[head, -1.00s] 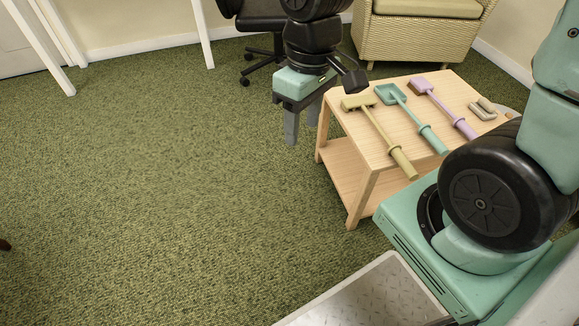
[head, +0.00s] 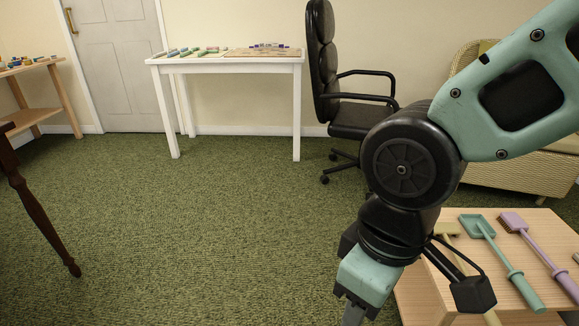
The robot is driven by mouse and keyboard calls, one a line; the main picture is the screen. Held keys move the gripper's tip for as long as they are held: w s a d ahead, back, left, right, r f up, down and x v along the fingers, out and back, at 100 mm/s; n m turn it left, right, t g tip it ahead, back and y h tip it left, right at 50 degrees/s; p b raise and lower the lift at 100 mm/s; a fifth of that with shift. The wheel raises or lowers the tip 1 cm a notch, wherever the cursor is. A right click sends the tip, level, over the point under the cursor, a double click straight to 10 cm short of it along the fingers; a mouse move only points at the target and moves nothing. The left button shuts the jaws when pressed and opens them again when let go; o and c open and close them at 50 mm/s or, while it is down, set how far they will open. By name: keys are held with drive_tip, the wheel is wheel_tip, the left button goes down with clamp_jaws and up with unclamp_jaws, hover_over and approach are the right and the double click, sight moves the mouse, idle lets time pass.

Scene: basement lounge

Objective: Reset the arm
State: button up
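My arm reaches down from the upper right in the head view. My gripper (head: 353,316) points down at the bottom edge, left of the low wooden table (head: 412,298). Only a short part of its fingers shows and the tips are cut off, so its opening is hidden. No held object shows. On the table lie a yellowish long-handled tool (head: 447,228), partly hidden behind my wrist, a teal shovel-like tool (head: 497,254) and a purple brush-like tool (head: 541,245).
A white table (head: 225,66) with small items stands by the back wall. A black office chair (head: 340,90) and a wicker armchair (head: 500,170) stand behind my arm. A wooden table (head: 45,95) and a dark table leg (head: 45,225) are at left. Green carpet (head: 190,240) is clear in the middle.

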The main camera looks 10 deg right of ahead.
wheel_tip(320, 180, up, 30)
drive_tip(key=p, duration=2.8)
drive_tip(key=shift+f, duration=0.15)
